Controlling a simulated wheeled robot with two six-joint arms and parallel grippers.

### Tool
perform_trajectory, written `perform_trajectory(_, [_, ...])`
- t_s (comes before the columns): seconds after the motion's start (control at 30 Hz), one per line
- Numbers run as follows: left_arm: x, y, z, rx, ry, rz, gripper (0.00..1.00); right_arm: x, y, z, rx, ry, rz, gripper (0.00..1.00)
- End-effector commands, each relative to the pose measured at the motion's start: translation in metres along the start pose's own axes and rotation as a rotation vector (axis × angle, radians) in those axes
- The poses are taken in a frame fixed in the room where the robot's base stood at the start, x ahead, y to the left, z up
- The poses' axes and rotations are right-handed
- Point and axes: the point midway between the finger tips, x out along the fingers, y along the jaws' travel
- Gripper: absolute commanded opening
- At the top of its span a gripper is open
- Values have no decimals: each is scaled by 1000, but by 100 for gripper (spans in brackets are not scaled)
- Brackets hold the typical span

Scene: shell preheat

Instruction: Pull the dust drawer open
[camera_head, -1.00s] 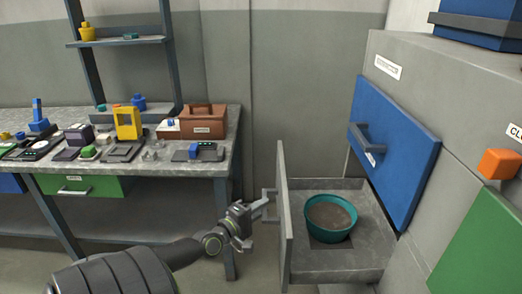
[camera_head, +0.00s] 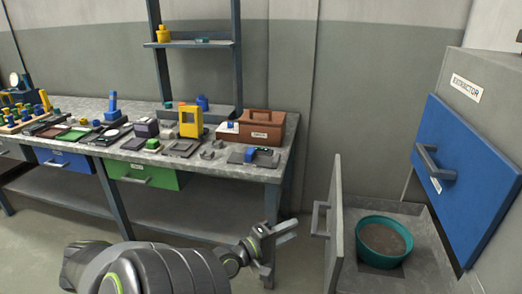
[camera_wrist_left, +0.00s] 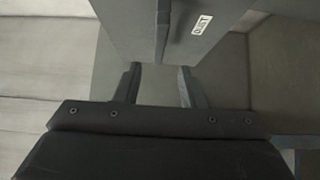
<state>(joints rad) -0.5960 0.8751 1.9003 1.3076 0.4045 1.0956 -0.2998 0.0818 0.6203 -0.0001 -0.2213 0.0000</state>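The dust drawer (camera_head: 335,240) stands pulled out from the grey extractor cabinet (camera_head: 485,75), its front panel facing left with a bar handle (camera_head: 319,220). A teal bowl (camera_head: 361,246) of brown dust sits inside it. My left gripper (camera_head: 285,240) is to the left of the handle and apart from it. In the left wrist view, the gripper's two fingers (camera_wrist_left: 157,85) are spread with nothing between them. The drawer's labelled front (camera_wrist_left: 215,28) and its handle (camera_wrist_left: 162,30) are ahead of the fingers. My right gripper is not in view.
A blue panel (camera_head: 465,170) with a handle is on the cabinet above the drawer. A workbench (camera_head: 280,150) with several small items, a brown toolbox (camera_head: 262,124) and a green drawer (camera_head: 145,172) stands to the left. Open floor lies between bench and drawer.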

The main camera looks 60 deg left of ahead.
Motion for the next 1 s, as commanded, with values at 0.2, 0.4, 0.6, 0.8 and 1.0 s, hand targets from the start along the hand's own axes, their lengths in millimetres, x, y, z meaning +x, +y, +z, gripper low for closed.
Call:
perform_trajectory(0.2, [-41,-2,0,1,-1,-4,36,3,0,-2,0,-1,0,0])
perform_trajectory(0.4, [-72,-1,0,0,0,-4,36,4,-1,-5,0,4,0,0])
perform_trajectory(0.6, [-88,0,0,0,0,-1,36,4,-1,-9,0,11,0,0])
perform_trajectory(0.8, [-91,0,0,-1,-1,1,36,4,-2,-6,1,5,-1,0])
perform_trajectory(1.0, [-91,0,0,-1,0,1,36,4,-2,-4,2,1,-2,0])
